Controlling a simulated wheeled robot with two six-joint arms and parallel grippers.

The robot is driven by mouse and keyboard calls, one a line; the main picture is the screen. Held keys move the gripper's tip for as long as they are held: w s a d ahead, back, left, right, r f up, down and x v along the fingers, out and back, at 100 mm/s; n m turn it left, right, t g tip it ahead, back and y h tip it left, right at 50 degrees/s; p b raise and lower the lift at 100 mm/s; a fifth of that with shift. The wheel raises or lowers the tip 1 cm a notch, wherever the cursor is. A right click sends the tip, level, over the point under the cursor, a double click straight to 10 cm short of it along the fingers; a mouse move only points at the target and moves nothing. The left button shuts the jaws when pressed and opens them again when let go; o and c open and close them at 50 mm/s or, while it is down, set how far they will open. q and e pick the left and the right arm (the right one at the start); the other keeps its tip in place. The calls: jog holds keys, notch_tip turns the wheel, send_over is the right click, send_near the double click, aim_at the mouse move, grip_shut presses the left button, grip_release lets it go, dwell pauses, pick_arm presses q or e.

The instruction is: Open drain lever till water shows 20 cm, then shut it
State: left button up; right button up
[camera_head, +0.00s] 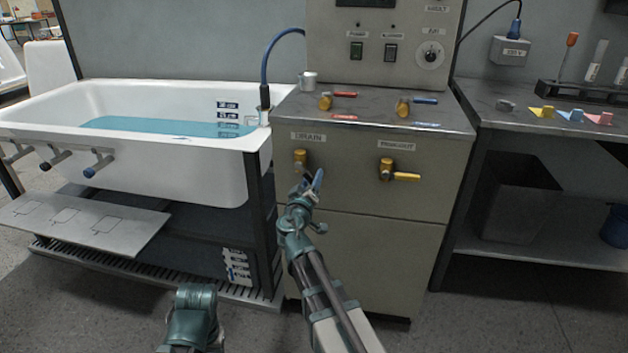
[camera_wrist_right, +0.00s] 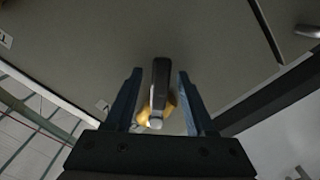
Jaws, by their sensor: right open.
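The drain valve (camera_head: 300,157) has a brass body on the cabinet front, under a plate reading DRAIN. My right gripper (camera_head: 312,182) is at it and covers most of its handle. In the right wrist view the dark drain lever (camera_wrist_right: 161,85) lies between the two blue fingers (camera_wrist_right: 158,100). The fingers are open, with a gap on each side of the lever. The white tub holds blue water (camera_head: 150,128). The level marks (camera_head: 228,117) on its inner wall are too small to read. Only a teal part of my left arm shows at the bottom; its gripper is not visible.
A second brass valve with a yellow handle (camera_head: 405,177) is right of the drain valve. A dark post (camera_head: 262,220) stands left of the cabinet.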

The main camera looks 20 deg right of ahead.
grip_shut()
dwell(1.4)
